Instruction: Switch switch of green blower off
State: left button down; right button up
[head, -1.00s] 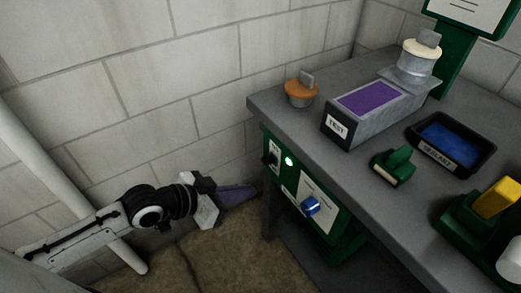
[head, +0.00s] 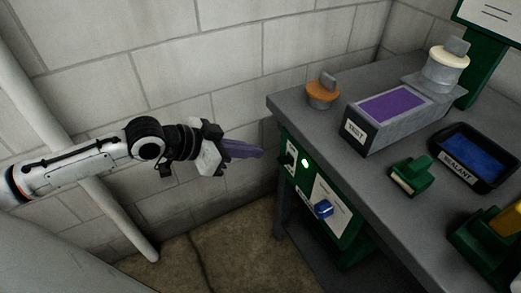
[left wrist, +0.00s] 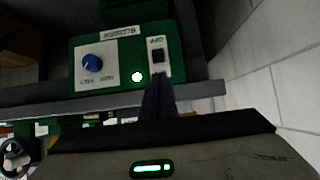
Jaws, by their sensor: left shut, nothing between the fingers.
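The green blower (head: 340,222) is a box mounted under the front of the grey bench. Its face carries a black switch (head: 290,157), a lit green lamp (head: 306,162) and a blue knob (head: 323,208). The left wrist view shows the switch (left wrist: 158,56) on a white plate, the lit lamp (left wrist: 137,77) and the knob (left wrist: 92,63). My left gripper (head: 260,152) is shut and empty, its purple-grey fingers pointing at the switch side of the panel. In the left wrist view the fingertips (left wrist: 158,82) are just below the switch; contact cannot be told.
The bench top (head: 390,210) overhangs the panel. On it are an orange-topped knob piece (head: 322,93), a TEST box (head: 372,130), a sealant tray (head: 473,158) and a small green block (head: 411,178). A block wall (head: 190,70) stands behind my arm; the floor by the bench is clear.

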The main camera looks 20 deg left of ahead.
aim_at(285, 160)
pick_arm(q)
jog(key=x, duration=0.9)
jog(key=shift+b, duration=0.35)
